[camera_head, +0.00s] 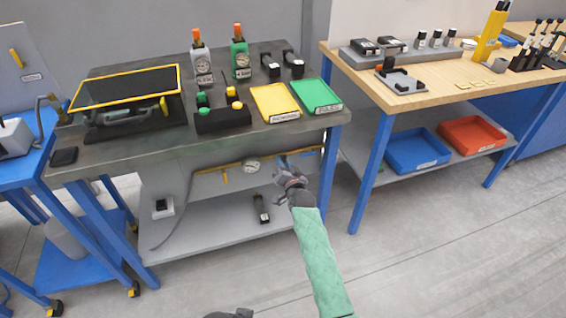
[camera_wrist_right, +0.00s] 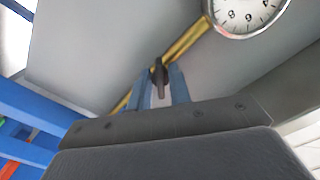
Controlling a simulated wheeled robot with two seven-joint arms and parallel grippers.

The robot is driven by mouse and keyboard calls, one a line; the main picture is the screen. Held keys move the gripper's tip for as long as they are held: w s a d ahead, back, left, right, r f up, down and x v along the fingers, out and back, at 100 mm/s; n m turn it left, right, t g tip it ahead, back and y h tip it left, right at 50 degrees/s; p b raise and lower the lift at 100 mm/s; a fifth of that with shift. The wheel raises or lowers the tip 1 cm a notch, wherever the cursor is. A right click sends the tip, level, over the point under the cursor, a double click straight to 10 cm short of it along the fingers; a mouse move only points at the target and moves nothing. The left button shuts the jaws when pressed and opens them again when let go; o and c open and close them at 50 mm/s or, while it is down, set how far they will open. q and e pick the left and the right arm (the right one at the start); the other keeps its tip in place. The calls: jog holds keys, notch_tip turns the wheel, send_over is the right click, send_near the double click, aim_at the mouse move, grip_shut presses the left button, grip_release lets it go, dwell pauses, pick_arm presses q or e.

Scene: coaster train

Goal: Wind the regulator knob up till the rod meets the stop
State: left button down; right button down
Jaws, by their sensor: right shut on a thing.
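The regulator's knob (camera_wrist_right: 159,76) is a small dark piece in front of a yellow pipe in the right wrist view. My right gripper (camera_head: 283,162) reaches under the grey-topped bench to the yellow pipe (camera_head: 232,164). Its two blue fingers (camera_wrist_right: 160,88) are shut on the knob, one on each side. A round white gauge (camera_head: 251,166) sits on the pipe left of the gripper; its lower dial (camera_wrist_right: 245,12) shows at the top of the wrist view. I cannot make out the rod or stop. A dark part at the bottom edge may be my left gripper (camera_head: 230,314); its fingers do not show.
The bench's lower shelf (camera_head: 215,225) lies below the pipe, with a dark handled thing (camera_head: 261,209) on it. A grey hose (camera_head: 183,215) hangs at the left. A blue bench leg (camera_head: 329,165) stands close to the right of the gripper. The floor in front is clear.

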dwell(0.4)
jog(key=c, duration=1.3)
grip_release()
pick_arm(q)
jog(key=shift+s+b+x, duration=0.2)
jog(key=shift+b+x, duration=0.25)
jog(key=shift+x, duration=1)
pick_arm(e)
jog(key=shift+v, duration=3.9)
pick_arm(q)
jog(key=shift+a+r+t, duration=0.1)
jog(key=shift+r+t, duration=0.05)
jog(key=shift+t, duration=0.15)
